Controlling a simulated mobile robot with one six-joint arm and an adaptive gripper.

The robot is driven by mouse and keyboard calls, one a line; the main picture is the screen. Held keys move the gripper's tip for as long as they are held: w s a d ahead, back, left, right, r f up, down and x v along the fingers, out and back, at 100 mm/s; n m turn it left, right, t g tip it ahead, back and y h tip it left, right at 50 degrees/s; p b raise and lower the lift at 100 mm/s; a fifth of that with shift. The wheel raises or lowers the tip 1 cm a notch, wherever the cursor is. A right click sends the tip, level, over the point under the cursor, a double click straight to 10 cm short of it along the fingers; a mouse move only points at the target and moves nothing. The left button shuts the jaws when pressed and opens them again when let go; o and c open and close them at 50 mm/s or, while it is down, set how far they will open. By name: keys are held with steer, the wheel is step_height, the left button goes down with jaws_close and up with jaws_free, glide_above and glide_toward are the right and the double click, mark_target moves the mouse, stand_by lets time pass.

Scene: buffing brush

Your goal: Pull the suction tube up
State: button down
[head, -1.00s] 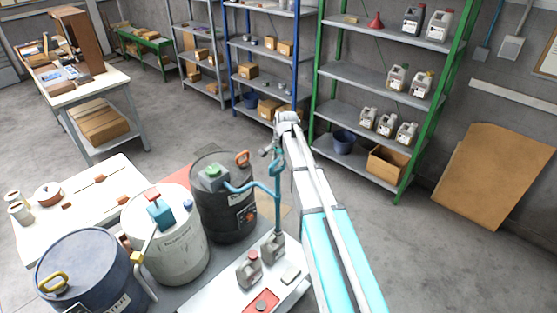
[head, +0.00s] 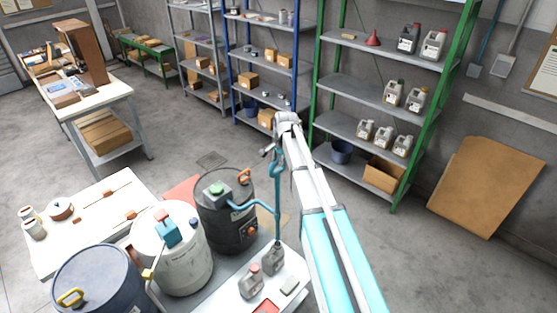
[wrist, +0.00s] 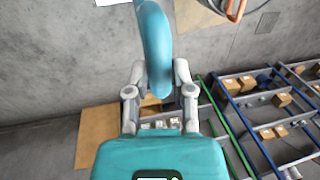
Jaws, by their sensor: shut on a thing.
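The suction tube (head: 277,215) is a thin teal upright pipe with a teal hose (head: 243,205) running left to the black drum (head: 226,212). Its lower end meets the top of a grey jug (head: 273,258) in the head view; I cannot tell whether it is inside the jug's mouth. My gripper (head: 270,151) is at the pipe's upper end, small in the head view. In the wrist view my gripper (wrist: 160,78) is shut on the curved teal tube (wrist: 155,40), which passes between the two fingers.
A second grey jug (head: 250,281) stands on the white table (head: 222,300). A white drum (head: 180,262) and a blue drum (head: 97,285) stand left of the black drum. Shelves (head: 380,120) stand behind. The floor at right (head: 420,255) is clear.

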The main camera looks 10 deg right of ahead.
mark_target(278, 194)
steer(key=shift+w+r, duration=0.15)
steer(key=shift+w, duration=0.05)
steer(key=shift+c, duration=2.4)
jaws_free()
steer(key=shift+s+a, duration=0.1)
step_height(278, 194, down, 19)
steer(key=b, duration=1.9)
steer(key=shift+s, duration=0.1)
step_height(278, 194, up, 14)
steer(key=s+d+p, duration=0.2)
steer(key=p, duration=1.2)
steer(key=s+a+f+n+b, duration=0.1)
steer(key=s+f+n+b, duration=0.3)
steer(key=s+f+b, duration=0.3)
steer(key=s+a+f+n+g+h+b, duration=0.1)
steer(key=s+f+n+b, duration=0.4)
steer(key=s, duration=1.1)
step_height(278, 194, down, 4)
steer(key=b, duration=0.3)
steer(key=shift+b, duration=0.3)
